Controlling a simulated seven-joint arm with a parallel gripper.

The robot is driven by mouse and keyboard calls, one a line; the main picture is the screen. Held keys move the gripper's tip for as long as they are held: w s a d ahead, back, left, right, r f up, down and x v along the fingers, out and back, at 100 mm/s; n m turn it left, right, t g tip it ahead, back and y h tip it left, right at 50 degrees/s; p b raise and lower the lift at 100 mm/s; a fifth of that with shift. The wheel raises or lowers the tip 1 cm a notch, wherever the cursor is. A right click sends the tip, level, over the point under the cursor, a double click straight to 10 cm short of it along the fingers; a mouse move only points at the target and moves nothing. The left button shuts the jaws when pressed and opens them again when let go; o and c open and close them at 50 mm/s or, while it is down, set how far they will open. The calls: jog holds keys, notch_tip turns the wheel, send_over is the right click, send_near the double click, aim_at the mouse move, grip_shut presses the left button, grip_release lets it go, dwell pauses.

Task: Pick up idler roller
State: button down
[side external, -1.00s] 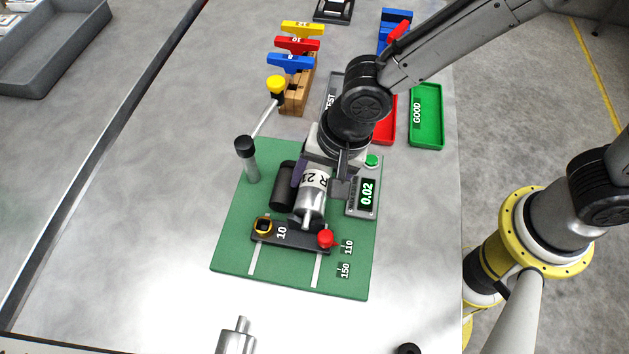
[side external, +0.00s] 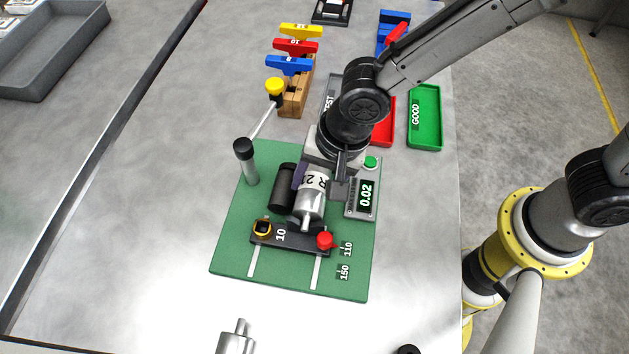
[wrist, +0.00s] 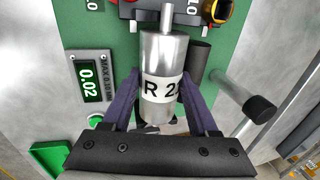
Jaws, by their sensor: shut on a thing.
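The idler roller (side external: 310,204) is a silver cylinder with a thin end shaft and a white label band reading "R 2" and a further partly hidden digit. It also fills the middle of the wrist view (wrist: 158,60). My gripper (wrist: 160,100) is shut on the roller, with one purple finger on each side of the label band. In the side external view my gripper (side external: 318,178) hides the roller's far end. The roller is over the green test board (side external: 230,250); I cannot tell whether it is clear of its supports.
A black cylinder (side external: 283,187) lies beside the roller. A gauge reading 0.02 (side external: 366,197) stands to its right. A black bar marked 10 (side external: 281,236) with a red knob (side external: 325,240) lies in front. A capped post (side external: 246,160) stands left. A green GOOD tray (side external: 425,118) is behind.

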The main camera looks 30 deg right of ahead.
aim_at(311, 180)
jog(key=shift+r, duration=0.2)
jog(key=shift+r, duration=0.2)
notch_tip(311, 180, up, 2)
jog(key=shift+r, duration=0.1)
jog(key=s+d+r, duration=0.9)
jog(key=d+r, duration=0.1)
jog(key=shift+s, duration=0.35)
jog(key=shift+d, duration=0.1)
jog(key=c, duration=0.8)
grip_release()
grip_shut()
